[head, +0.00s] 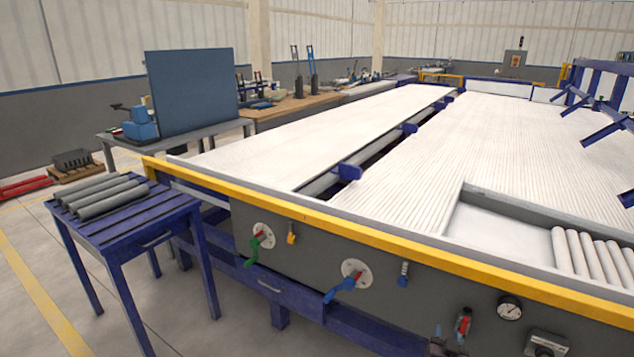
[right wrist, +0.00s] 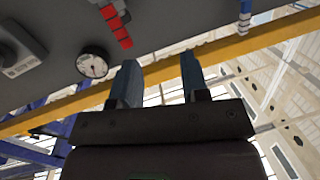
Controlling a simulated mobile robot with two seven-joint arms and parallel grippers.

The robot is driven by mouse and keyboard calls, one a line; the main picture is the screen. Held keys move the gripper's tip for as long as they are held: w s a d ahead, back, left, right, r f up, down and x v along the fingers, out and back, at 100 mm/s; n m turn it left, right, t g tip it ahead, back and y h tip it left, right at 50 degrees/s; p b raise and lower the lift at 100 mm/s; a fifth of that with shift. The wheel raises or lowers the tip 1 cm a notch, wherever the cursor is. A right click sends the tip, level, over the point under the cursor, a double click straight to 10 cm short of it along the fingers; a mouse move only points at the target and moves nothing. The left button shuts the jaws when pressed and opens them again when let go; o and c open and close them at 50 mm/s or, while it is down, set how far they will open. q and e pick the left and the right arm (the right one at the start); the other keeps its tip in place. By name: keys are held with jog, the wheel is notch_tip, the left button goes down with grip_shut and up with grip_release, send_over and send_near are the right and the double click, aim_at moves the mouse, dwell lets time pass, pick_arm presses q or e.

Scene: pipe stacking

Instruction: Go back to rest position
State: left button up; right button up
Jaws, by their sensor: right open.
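My right gripper (right wrist: 158,62) is open and empty in the right wrist view, its two blue-grey fingers apart. A small part of it (head: 440,347) shows at the bottom edge of the head view, in front of the grey machine panel (head: 390,285). My left gripper is not in view. Several grey pipes (head: 103,197) lie side by side on the blue table (head: 140,222) at the left. Several pale pipes (head: 590,255) lie in the recess at the right of the machine.
A yellow rail (head: 370,239) runs along the machine's front edge. Below it are valve handles (head: 345,285) and a round gauge (head: 509,308); the gauge also shows in the right wrist view (right wrist: 92,65). A workbench (head: 190,133) with a blue board stands behind. Floor is clear at lower left.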

notch_tip(320, 180, up, 7)
jog(key=a+n+t+y, duration=0.1)
jog(key=n+y, duration=0.1)
jog(key=y, duration=0.1)
jog(key=s+a+r+n+y+p, duration=0.2)
jog(key=s+r+n+y, duration=0.1)
jog(key=s, duration=0.5)
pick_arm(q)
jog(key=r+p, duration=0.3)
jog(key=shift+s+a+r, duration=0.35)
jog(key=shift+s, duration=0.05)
pick_arm(e)
jog(key=s+a+f+n+g, duration=0.1)
jog(key=s+g, duration=0.1)
jog(key=s, duration=0.9)
jog(key=s+a+f+g, duration=0.1)
jog(key=s+g, duration=0.1)
jog(key=s, duration=0.9)
jog(key=s+a+f+n+g+y, duration=0.1)
jog(key=s+a, duration=0.1)
jog(key=s, duration=0.8)
jog(key=shift+s+f+n+g, duration=0.2)
jog(key=shift+s+n+g, duration=0.1)
jog(key=shift+s+g, duration=0.1)
jog(key=shift+a, duration=0.1)
